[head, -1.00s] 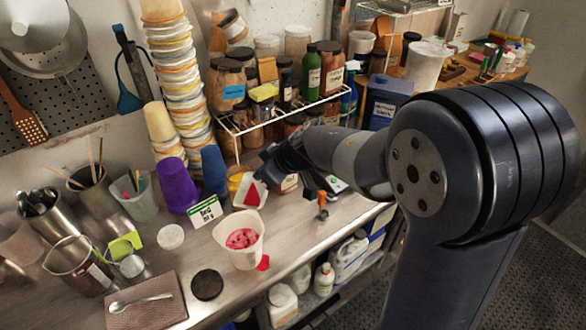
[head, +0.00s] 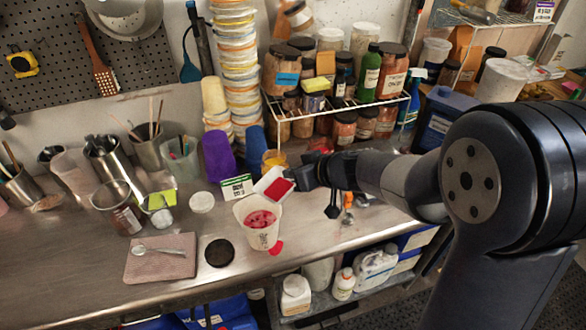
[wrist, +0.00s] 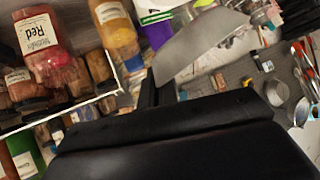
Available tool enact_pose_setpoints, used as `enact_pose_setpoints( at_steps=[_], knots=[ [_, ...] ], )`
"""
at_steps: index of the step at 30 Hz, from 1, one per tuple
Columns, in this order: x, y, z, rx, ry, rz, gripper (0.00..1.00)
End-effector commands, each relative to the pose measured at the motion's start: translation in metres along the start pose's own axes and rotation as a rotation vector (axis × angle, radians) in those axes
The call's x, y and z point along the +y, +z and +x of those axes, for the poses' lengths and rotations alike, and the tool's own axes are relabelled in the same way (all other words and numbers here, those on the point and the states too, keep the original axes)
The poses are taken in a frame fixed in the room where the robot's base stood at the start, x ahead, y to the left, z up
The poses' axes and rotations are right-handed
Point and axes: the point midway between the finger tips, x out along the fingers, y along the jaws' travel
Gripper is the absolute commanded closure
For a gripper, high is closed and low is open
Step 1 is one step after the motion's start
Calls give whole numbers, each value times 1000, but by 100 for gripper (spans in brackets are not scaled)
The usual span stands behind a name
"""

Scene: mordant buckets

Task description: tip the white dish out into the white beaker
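The white dish (head: 265,178) is held up in my gripper (head: 301,176), tipped steeply, with a red patch of its contents showing. It is above and slightly right of the white beaker (head: 262,238), apart from it in the head view. The beaker stands upright on the bench with red material inside. My gripper is shut on the dish's right side; the fingertips are partly hidden. In the wrist view a pale grey-white panel, seemingly the dish (wrist: 203,45), lies beyond the dark gripper body.
A red spot (head: 275,248) lies beside the beaker's base on the steel bench. A green-edged label card (head: 237,187) stands behind it. A black disc (head: 219,253), a spoon on a brown mat (head: 150,268), and purple (head: 217,158) and blue cups stand nearby. A jar rack (head: 335,108) is behind.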

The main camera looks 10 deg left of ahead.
Motion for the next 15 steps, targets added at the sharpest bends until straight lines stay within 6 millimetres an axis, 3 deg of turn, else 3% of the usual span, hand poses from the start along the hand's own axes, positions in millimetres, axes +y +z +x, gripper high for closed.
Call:
enact_pose_setpoints(
  at_steps=[15],
  knots=[
    [8,19,10,133,-100,105,100]
  ],
)
